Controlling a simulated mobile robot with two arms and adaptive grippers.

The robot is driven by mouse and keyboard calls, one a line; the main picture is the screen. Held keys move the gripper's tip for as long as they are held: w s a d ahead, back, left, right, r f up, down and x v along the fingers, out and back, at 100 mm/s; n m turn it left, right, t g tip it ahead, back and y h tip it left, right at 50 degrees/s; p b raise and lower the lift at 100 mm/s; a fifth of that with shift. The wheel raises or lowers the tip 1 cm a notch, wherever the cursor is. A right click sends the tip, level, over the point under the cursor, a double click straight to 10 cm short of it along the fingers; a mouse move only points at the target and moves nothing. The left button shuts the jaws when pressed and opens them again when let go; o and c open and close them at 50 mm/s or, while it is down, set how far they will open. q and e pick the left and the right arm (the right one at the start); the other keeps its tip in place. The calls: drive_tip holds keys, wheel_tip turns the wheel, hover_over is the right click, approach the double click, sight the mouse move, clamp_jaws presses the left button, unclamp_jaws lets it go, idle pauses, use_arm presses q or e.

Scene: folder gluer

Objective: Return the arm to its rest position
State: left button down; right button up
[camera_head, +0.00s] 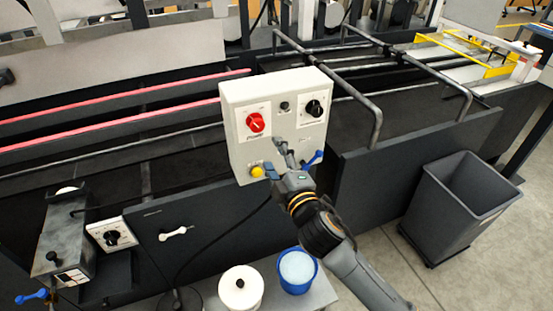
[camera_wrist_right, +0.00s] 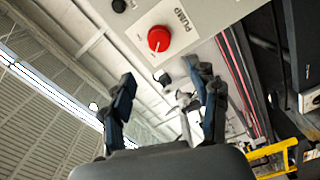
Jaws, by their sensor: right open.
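My right arm (camera_head: 340,255) reaches up from the bottom right of the head view. My right gripper (camera_head: 292,165) is at the lower front of the white control box (camera_head: 240,140), with its fingers spread to both sides of a small grey lever (camera_head: 284,150). In the right wrist view, the gripper (camera_wrist_right: 161,76) is open, with a pale lever-like part (camera_wrist_right: 184,100) between its fingers. Whether it touches the fingers is not clear. The box has a red knob (camera_head: 256,122), marked PUMP in the wrist view (camera_wrist_right: 159,38). My left gripper is not in view.
A black knob (camera_head: 314,108) and yellow button (camera_head: 257,171) are on the box. A white pot (camera_head: 240,292) and blue bucket (camera_head: 297,270) stand below the arm. A grey bin (camera_head: 455,200) stands right. Metal rails (camera_head: 375,120) run behind. Floor beside the bin is clear.

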drive_tip(key=shift+s+d, duration=0.1)
drive_tip(key=shift+s, duration=0.3)
drive_tip(key=d+f+m+g+h+b, duration=0.1)
drive_tip(key=d+f+m+g, duration=0.1)
drive_tip(key=f, duration=0.9)
drive_tip(key=d+f+m+g+h+b, duration=0.1)
drive_tip(key=d+f+g, duration=0.15)
drive_tip(key=f, duration=0.75)
drive_tip(key=s+d+f+m+g+h+b, duration=0.1)
drive_tip(key=s+d+f+m+g, duration=0.3)
drive_tip(key=f, duration=0.7)
drive_tip(key=s+d+f+t+h, duration=0.1)
drive_tip(key=s+d+f, duration=0.3)
drive_tip(key=f, duration=0.8)
drive_tip(key=s+d+f+m+g+b, duration=0.1)
drive_tip(key=s+d+f+m+g, duration=0.1)
drive_tip(key=s+f, duration=0.6)
drive_tip(key=s+d+f+m+g+h+b, duration=0.1)
drive_tip(key=s+f, duration=0.7)
drive_tip(key=s, duration=1.2)
drive_tip(key=s+d+f+m+g+b, duration=0.1)
drive_tip(key=s+d+f+m+g, duration=0.3)
drive_tip(key=s+f, duration=0.5)
drive_tip(key=s+m+g, duration=0.1)
drive_tip(key=s, duration=0.4)
drive_tip(key=shift+g+h, duration=0.3)
drive_tip(key=shift+g, duration=0.05)
